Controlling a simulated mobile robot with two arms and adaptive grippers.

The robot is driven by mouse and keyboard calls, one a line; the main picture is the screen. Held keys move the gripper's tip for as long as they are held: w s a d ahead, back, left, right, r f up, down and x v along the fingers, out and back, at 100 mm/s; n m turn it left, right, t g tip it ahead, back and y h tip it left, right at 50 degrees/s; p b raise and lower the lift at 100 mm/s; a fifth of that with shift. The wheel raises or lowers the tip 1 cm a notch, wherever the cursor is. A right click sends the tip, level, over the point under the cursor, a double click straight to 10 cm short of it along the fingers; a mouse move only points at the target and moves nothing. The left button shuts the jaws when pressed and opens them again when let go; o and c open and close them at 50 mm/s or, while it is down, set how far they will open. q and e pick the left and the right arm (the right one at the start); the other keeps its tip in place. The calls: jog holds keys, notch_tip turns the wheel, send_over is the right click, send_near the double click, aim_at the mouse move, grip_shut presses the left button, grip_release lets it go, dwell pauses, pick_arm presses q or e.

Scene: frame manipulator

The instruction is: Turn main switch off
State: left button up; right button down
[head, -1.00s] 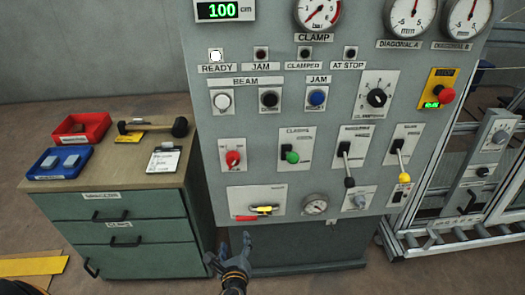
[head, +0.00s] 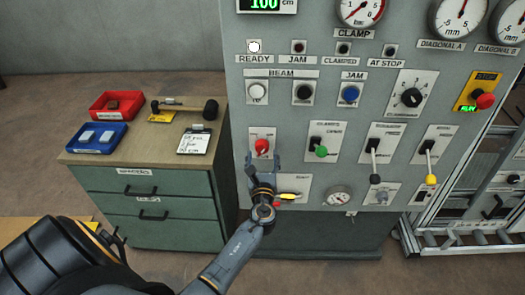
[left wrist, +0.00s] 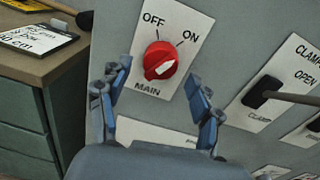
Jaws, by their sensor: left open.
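The main switch is a red rotary knob (head: 262,147) on a white plate at the lower left of the grey panel. In the left wrist view the knob (left wrist: 160,60) sits below the labels OFF and ON, with MAIN under it. A white mark shows on its lower right part; I cannot tell surely which label it points to. My left gripper (head: 263,165) is open, just below and in front of the knob. In the left wrist view its fingers stand apart to either side, with the knob between and beyond them. No contact shows. My right gripper is out of view.
A lever with a green knob (head: 321,152) is right of the switch; its neighbour has a black-ended lever (head: 374,160). A yellow-and-red handle (head: 289,196) sits below, partly behind my gripper. A drawer cabinet (head: 150,180) with trays and a hammer stands left.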

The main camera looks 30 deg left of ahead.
pick_arm(q)
jog(key=shift+x, duration=1.15)
jog(key=c, duration=1.1)
jog(key=shift+c, duration=0.2)
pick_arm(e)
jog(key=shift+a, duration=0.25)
